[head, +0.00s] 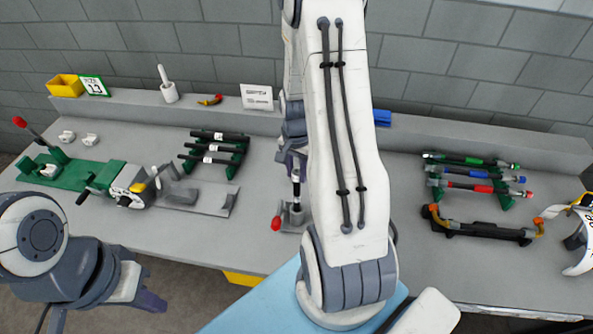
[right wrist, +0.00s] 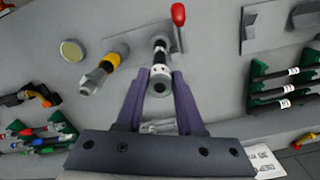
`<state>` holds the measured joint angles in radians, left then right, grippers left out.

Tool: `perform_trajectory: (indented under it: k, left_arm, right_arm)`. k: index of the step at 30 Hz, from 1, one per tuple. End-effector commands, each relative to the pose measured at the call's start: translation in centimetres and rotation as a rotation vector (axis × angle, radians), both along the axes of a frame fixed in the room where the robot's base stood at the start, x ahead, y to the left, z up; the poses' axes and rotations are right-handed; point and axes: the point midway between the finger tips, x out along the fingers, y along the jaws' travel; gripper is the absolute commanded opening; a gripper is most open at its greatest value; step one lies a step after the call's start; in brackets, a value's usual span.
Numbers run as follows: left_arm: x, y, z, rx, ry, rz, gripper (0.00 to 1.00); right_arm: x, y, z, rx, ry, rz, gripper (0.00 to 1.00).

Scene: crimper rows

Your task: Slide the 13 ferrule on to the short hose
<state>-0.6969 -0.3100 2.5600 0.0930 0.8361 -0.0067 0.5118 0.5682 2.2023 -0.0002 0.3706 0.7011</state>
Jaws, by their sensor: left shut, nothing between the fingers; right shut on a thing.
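The short hose (head: 296,188), black with a white band, stands upright in a small clamp with a red-knobbed lever (head: 276,223). In the right wrist view the hose (right wrist: 160,53) points towards the camera. My right gripper (right wrist: 162,78) is shut on a small silvery ring, the ferrule (right wrist: 160,84), in line with the hose's end. I cannot tell whether the ferrule is around the hose end or just above it. In the head view my right arm partly hides this gripper (head: 293,160). My left gripper (head: 152,300) is shut and empty at the lower left, off the bench.
A yellow bin (head: 66,85) with a "13" sign (head: 95,86) stands on the back ledge. A green-based crimper (head: 75,180) and a rack of black hoses (head: 215,150) are left. Colour-banded hoses (head: 475,175) lie right. A yellow-and-black piece (right wrist: 103,70) stands beside the clamp.

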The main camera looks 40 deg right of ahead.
Motion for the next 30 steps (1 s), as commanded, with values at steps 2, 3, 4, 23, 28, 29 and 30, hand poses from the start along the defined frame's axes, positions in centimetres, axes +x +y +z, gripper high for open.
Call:
perform_trajectory:
  k: [2, 3, 4, 23, 28, 29, 30]
  left_arm:
    - [0.0, 0.0, -0.3, 0.000, 0.000, 0.000, 0.00]
    - [0.0, 0.0, -0.3, 0.000, 0.000, 0.000, 0.00]
    - [0.0, 0.0, -0.4, 0.000, 0.000, 0.000, 0.00]
    - [0.0, 0.0, -1.6, 0.000, 0.000, 0.000, 0.00]
    - [0.0, 0.0, -1.9, 0.000, 0.000, 0.000, 0.00]
    - [0.0, 0.0, -2.0, 0.000, 0.000, 0.000, 0.00]
    - [0.0, 0.0, -2.0, 0.000, 0.000, 0.000, 0.00]
  right_arm:
    - [0.0, 0.0, -0.3, 0.000, 0.000, 0.000, 0.00]
    - [0.0, 0.0, -0.4, 0.000, 0.000, 0.000, 0.00]
    - [0.0, 0.0, -0.5, 0.000, 0.000, 0.000, 0.00]
    - [0.0, 0.0, -2.1, 0.000, 0.000, 0.000, 0.00]
    - [0.0, 0.0, -2.5, 0.000, 0.000, 0.000, 0.00]
    - [0.0, 0.0, -2.6, 0.000, 0.000, 0.000, 0.00]
    - [0.0, 0.0, -2.7, 0.000, 0.000, 0.000, 0.00]
